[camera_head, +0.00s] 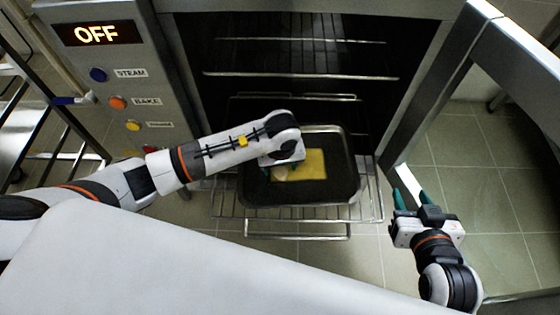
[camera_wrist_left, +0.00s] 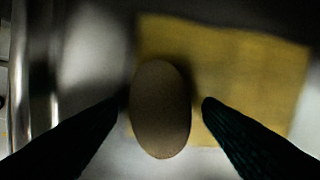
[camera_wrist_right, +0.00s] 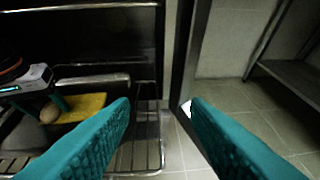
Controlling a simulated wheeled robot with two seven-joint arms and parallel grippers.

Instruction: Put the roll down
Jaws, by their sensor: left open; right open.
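The roll (camera_wrist_left: 160,108) is a tan oval between my left gripper's fingertips (camera_wrist_left: 161,106) in the left wrist view, with a gap on either side. The roll (camera_wrist_right: 49,113) also shows in the right wrist view, beside the yellow sheet (camera_wrist_right: 84,106). In the head view my left gripper (camera_head: 286,165) is over the dark tray (camera_head: 342,197), and the roll (camera_head: 280,174) is partly hidden under it. The roll overlaps the left part of the yellow sheet (camera_head: 313,165). My left gripper is open. My right gripper (camera_head: 409,199) is open and empty, right of the tray.
The tray sits on a pulled-out wire rack (camera_head: 300,236) in front of the open oven (camera_head: 300,60). The oven door (camera_head: 425,95) stands open at the right. A control panel (camera_head: 105,75) reading OFF is at the left. Tiled floor is clear at the right.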

